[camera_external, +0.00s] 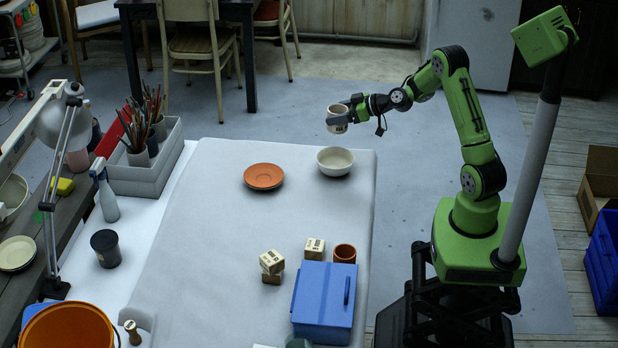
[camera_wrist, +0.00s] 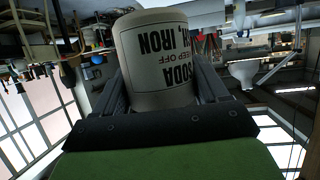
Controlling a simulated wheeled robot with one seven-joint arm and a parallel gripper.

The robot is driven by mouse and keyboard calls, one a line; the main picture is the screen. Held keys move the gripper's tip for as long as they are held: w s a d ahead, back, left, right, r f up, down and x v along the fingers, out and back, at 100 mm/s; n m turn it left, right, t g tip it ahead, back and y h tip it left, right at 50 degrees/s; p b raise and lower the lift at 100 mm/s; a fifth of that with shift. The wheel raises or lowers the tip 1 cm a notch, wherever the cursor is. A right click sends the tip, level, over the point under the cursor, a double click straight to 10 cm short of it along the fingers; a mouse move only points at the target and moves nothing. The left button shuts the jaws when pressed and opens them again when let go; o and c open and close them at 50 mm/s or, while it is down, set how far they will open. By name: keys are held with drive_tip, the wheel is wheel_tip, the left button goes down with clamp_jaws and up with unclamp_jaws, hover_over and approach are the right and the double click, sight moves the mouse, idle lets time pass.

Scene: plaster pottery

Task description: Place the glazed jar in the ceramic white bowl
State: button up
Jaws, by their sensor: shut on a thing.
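The glazed jar (camera_external: 337,113) is small and whitish. My gripper (camera_external: 343,112) is shut on it and holds it in the air above the white bowl, as far as the external view tells. In the wrist view the jar (camera_wrist: 155,62) sits between the two fingers (camera_wrist: 158,95) and shows dark upside-down lettering, including "SODA" and "IRON". The ceramic white bowl (camera_external: 335,168) stands upright near the far right edge of the table, and no object shows inside it.
An orange saucer (camera_external: 263,177) lies left of the bowl on the pale table (camera_external: 210,240). A blue box (camera_external: 324,300), a terracotta cup (camera_external: 345,253) and wooden blocks (camera_external: 272,262) stand nearer the front. A grey caddy with brushes (camera_external: 150,172) is at the left.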

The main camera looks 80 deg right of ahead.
wheel_tip(320, 180, down, 8)
drive_tip(key=b, duration=0.1)
drive_tip(key=shift+r, duration=0.15)
drive_tip(key=shift+f+b, duration=0.45)
drive_tip(key=shift+b, duration=0.55)
drive_tip(key=o, duration=1.1)
drive_tip(key=v, duration=0.8)
drive_tip(key=r+p+v, duration=0.1)
drive_tip(key=v, duration=0.3)
